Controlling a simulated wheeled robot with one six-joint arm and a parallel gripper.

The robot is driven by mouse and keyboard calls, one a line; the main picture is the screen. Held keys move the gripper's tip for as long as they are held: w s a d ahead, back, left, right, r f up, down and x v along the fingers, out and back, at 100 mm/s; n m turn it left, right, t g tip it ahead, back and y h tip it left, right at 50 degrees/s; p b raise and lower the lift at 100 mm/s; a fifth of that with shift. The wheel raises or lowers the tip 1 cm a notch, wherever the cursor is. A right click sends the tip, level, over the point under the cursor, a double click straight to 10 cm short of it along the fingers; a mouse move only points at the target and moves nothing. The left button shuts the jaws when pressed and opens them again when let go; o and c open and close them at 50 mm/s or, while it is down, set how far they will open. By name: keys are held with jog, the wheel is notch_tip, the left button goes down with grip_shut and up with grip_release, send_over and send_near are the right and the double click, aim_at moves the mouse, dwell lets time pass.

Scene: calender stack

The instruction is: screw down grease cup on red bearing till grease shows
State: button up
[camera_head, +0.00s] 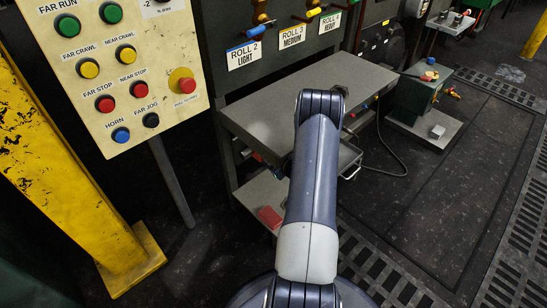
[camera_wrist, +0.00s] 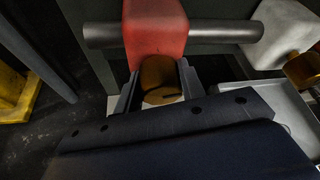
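In the wrist view the red bearing (camera_wrist: 157,28) is a rounded block with a dark grey shaft running through it. A brass grease cup (camera_wrist: 160,80) stands on the near side of the red bearing, with a dark slot-like mark on its end face. My gripper (camera_wrist: 159,72) has one finger on each side of the cup, close to its sides. I cannot tell whether both fingers touch it. No grease can be made out. In the head view my arm hides my gripper and the grease cup.
A pale bearing (camera_wrist: 285,30) with another brass cup (camera_wrist: 303,70) is at the right of the wrist view. In the head view a grey bench (camera_head: 255,115) stands below the roll levers. A button panel (camera_head: 110,75) and yellow post (camera_head: 75,180) are at left.

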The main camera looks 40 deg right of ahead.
jog(key=c, duration=0.4)
jog(key=shift+c, duration=0.2)
jog(key=m+y, duration=0.2)
jog(key=shift+m, duration=0.4)
jog(key=shift+d+m+y+p, duration=0.1)
jog(key=shift+m+y+p, duration=0.2)
jog(key=shift+m+y, duration=0.75)
jog(key=shift+m, duration=0.25)
jog(key=o, duration=1)
